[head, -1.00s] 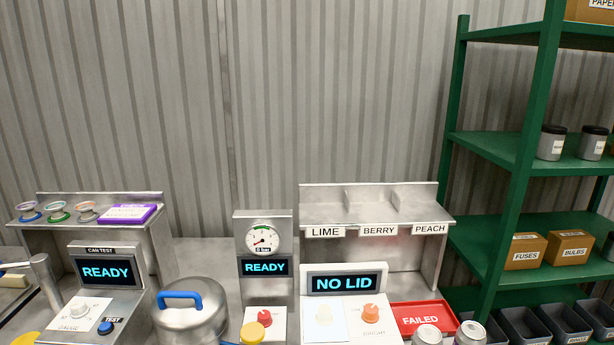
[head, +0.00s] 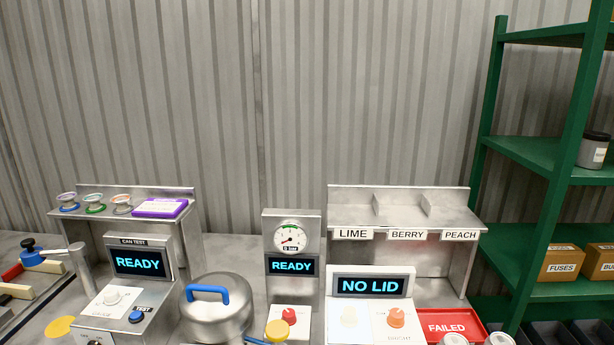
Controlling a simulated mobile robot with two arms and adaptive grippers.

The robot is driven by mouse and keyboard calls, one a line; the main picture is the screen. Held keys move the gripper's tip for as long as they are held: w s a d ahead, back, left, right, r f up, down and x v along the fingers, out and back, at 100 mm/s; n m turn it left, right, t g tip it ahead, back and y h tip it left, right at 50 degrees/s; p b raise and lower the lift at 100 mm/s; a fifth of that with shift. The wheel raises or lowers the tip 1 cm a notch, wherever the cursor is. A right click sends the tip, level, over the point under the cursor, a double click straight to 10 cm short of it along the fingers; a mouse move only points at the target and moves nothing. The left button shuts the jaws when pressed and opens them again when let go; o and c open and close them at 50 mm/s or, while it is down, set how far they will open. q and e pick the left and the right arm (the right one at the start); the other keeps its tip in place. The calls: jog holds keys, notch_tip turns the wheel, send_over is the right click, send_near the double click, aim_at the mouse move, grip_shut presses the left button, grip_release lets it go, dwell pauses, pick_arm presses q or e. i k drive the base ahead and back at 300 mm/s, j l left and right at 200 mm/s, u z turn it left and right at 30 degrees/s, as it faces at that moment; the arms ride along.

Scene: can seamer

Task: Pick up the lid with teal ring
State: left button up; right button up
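Three small lids on stands are in a row on the metal shelf (head: 160,215) at the left of the head view. The middle lid (head: 94,198) appears to have a teal-green rim, above a green base. The left lid (head: 67,196) looks purple-rimmed over a blue base. The right lid (head: 121,199) looks pale, with an orange-brown base. They are too small to make out the ring colours with certainty. Neither of my grippers is in view.
A purple box (head: 160,207) lies right of the lids. Below the shelf stands the can test unit (head: 140,262) reading READY. A metal pot (head: 216,312) with a blue handle, a gauge unit (head: 291,240) and a NO LID panel (head: 370,286) stand to the right.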

aim_at(94, 198)
jog(key=u, duration=1.35)
